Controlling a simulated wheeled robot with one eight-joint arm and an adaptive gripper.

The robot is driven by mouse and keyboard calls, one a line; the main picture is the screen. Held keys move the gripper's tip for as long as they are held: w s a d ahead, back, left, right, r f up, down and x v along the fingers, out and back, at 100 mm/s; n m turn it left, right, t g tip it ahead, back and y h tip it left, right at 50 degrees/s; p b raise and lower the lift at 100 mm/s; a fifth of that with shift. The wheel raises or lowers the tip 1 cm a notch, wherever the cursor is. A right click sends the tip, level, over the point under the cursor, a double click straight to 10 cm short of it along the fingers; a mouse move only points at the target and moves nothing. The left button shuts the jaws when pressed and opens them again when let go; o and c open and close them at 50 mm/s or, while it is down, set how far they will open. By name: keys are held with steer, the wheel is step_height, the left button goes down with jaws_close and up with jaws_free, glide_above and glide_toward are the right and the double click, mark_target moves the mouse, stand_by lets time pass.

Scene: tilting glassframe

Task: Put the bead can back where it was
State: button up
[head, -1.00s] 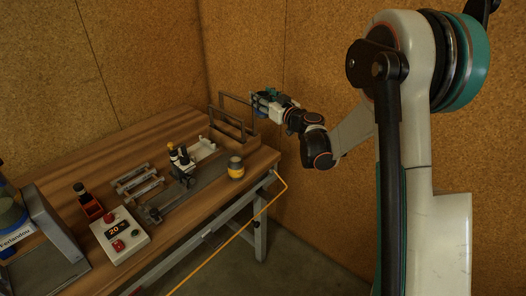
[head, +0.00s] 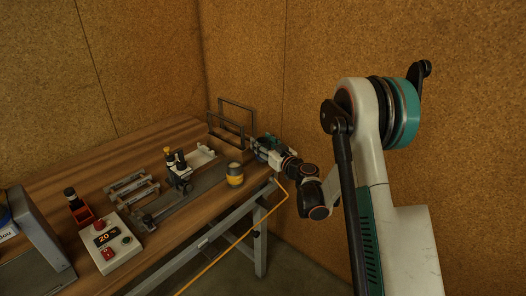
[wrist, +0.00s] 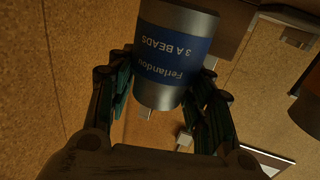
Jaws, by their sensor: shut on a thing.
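In the head view my gripper (head: 256,149) is at the back right end of the wooden bench, close to the upright metal frames. The held can cannot be made out clearly there.
A yellow and grey can (head: 235,175) stands on the bench just left of my gripper. Upright metal frames (head: 238,103) stand behind. Cork walls enclose the corner.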

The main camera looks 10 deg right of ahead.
steer(key=shift+f, duration=1.1)
steer(key=shift+f+b, duration=0.2)
steer(key=shift+b, duration=0.2)
steer(key=o, duration=1.2)
steer(key=shift+c, duration=0.2)
steer(key=shift+r, duration=0.15)
